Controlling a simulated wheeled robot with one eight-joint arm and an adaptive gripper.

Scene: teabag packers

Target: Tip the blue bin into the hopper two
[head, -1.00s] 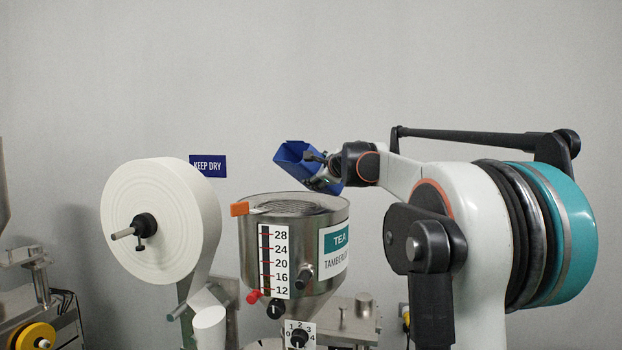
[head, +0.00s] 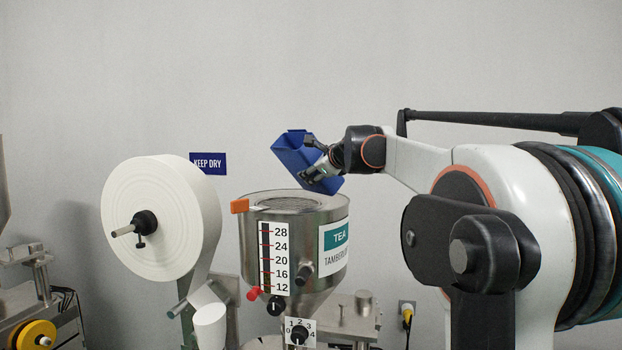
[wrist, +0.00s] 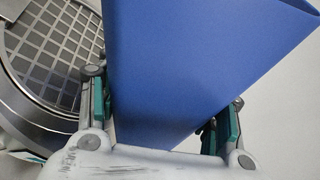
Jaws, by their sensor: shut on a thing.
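The blue bin (head: 296,157) is held in the air above the steel hopper, tilted with its open end up and to the left in the head view. My gripper (head: 322,166) is shut on it from the right; in the wrist view the fingers (wrist: 165,118) grip both sides of the bin (wrist: 195,65). The hopper (head: 255,240) has a round grated top, a scale from 12 to 28 and a TEA label. In the wrist view its grate (wrist: 52,45) shows left of the bin. The bin's contents are hidden.
A large white paper roll (head: 180,205) stands left of the hopper. An orange tab (head: 240,206) sits on the hopper's rim. A KEEP DRY sign (head: 208,164) is on the wall behind. Another machine is at the far left.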

